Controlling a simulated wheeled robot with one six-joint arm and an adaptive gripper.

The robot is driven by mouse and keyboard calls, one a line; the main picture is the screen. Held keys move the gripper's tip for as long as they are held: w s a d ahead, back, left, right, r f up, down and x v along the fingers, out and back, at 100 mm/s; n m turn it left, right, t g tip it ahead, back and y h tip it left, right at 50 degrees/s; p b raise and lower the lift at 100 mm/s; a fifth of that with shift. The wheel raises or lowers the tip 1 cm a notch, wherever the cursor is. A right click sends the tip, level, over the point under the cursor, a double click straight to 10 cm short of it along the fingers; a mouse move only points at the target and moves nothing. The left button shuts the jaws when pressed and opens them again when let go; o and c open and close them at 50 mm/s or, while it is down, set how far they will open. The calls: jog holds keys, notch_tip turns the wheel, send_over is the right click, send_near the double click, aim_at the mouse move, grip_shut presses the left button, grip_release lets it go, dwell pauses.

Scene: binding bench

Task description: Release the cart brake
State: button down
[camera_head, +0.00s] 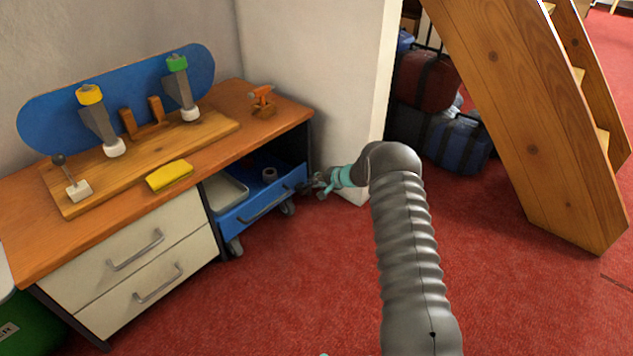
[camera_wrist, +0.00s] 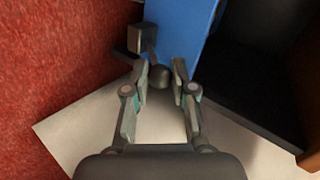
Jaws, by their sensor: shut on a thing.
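The blue cart (camera_head: 232,222) stands on casters in the bay under the bench's right end. Its blue side panel (camera_wrist: 188,35) fills the top of the wrist view. A dark block (camera_wrist: 146,38) sits on that panel, with a short lever ending in a dark ball knob (camera_wrist: 158,77), which looks like the brake lever. My gripper (camera_head: 316,184) is at the cart's right end, beside the bench leg. In the wrist view my gripper (camera_wrist: 160,73) has its fingertips on either side of the knob, shut on it. In the head view the lever is too small to make out.
A white wall (camera_head: 305,70) is close behind my gripper. Red carpet (camera_head: 300,290) lies clear in front. Wooden stairs (camera_head: 540,130) rise at right.

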jog(key=shift+s+a+f, duration=0.1)
jog(key=shift+a, duration=0.05)
jog(key=c, duration=0.9)
grip_release()
jog(key=shift+a, duration=0.1)
jog(key=shift+c, duration=0.2)
jog(key=shift+d, duration=0.2)
jog(key=v, duration=1.2)
